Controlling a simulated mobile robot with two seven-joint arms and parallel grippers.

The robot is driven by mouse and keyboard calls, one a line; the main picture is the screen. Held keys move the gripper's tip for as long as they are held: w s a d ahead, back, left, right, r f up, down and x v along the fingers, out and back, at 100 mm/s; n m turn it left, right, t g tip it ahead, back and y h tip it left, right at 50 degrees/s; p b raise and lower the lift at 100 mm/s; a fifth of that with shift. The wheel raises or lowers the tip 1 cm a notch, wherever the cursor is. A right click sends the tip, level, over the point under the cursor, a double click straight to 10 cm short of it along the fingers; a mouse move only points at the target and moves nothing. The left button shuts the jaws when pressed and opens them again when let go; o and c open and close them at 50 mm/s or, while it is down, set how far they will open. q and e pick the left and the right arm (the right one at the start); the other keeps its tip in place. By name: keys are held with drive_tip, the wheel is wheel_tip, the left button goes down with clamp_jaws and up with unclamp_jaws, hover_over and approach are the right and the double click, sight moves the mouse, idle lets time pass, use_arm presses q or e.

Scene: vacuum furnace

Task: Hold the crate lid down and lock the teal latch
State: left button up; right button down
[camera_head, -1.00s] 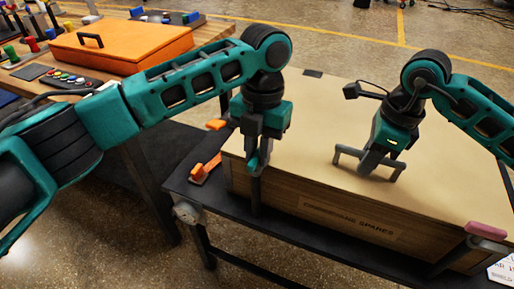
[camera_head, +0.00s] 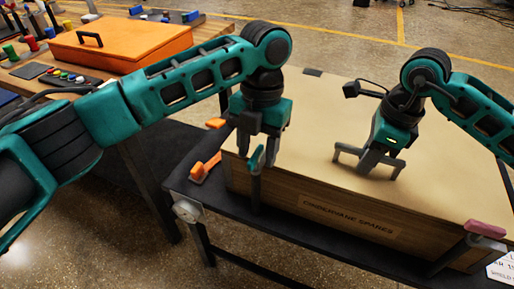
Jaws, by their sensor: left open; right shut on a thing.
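The wooden crate (camera_head: 300,203) stands on a dark cart with its flat tan lid (camera_head: 320,110) on top. My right gripper (camera_head: 368,163) is shut on the grey bar handle (camera_head: 345,152) on the lid. The teal latch (camera_head: 257,158) is at the crate's front edge near the left corner, its dark arm (camera_head: 256,190) roughly upright against the front face. My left gripper (camera_head: 259,146) is open, pointing down with its fingers beside the latch's teal grip. The fingers partly hide the grip, and I cannot tell whether they touch it.
An orange latch (camera_head: 205,168) sticks out at the crate's left side. A pink-gripped latch (camera_head: 485,229) is at the front right. A dark cart edge (camera_head: 290,244) runs along the front. A workbench with an orange case (camera_head: 120,45) stands at the back left.

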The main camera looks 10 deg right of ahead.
sight(261, 145)
use_arm(q)
wheel_tip(261, 145, up, 12)
drive_tip(key=shift+w+d, duration=0.3)
drive_tip(key=shift+w, duration=0.05)
use_arm(e)
drive_tip(key=shift+w+d, duration=0.3)
drive_tip(key=shift+w, duration=0.05)
use_arm(q)
drive_tip(key=shift+f, duration=0.1)
use_arm(e)
drive_tip(key=c, duration=1.4)
unclamp_jaws()
drive_tip(key=shift+o, duration=1)
drive_tip(key=shift+w+f, duration=0.15)
use_arm(q)
drive_tip(key=shift+w+d+f, duration=0.1)
drive_tip(key=shift+w, duration=0.15)
use_arm(e)
drive_tip(key=o, duration=0.3)
